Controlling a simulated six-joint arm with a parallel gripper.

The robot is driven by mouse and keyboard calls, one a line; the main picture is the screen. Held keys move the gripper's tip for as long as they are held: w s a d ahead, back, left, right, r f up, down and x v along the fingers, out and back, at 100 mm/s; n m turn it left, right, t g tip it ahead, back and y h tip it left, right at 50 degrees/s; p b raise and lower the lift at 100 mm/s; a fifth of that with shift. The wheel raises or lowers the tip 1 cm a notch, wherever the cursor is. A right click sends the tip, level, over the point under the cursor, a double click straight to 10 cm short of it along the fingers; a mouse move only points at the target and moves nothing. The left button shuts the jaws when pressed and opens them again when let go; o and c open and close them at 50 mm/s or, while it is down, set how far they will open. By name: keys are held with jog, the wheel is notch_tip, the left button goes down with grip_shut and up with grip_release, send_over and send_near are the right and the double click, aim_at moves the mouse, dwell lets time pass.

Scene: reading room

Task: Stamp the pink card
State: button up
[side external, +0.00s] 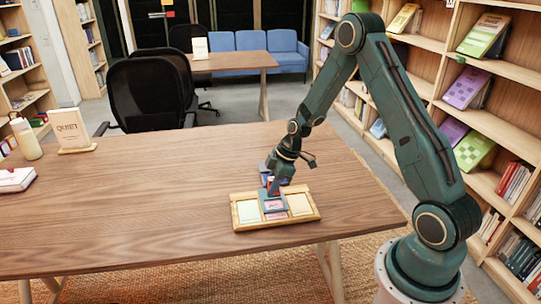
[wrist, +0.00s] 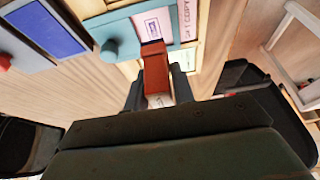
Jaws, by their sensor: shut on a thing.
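The pink card (side external: 275,205) lies in the middle slot of a wooden tray (side external: 278,226). A teal frame with a knob (wrist: 121,42) lies around it. The card also shows in the wrist view (wrist: 149,20), with a small dark blue rectangular mark and printed lettering beside it. My gripper (side external: 272,188) is low over the back of the tray. In the wrist view my gripper (wrist: 158,92) is shut on a red-brown stamp (wrist: 155,66), whose far end is close to the mark. I cannot tell whether the stamp touches the card.
A green card (side external: 247,211) and a cream card (side external: 299,205) lie in the tray's side slots. A blue ink pad (wrist: 52,28) is beside the tray. A QUIET sign (side external: 73,130) and a bottle (side external: 26,140) stand far left. The table's middle is clear.

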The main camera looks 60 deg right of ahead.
jog(key=shift+r, duration=1.15)
jog(key=shift+w, duration=0.15)
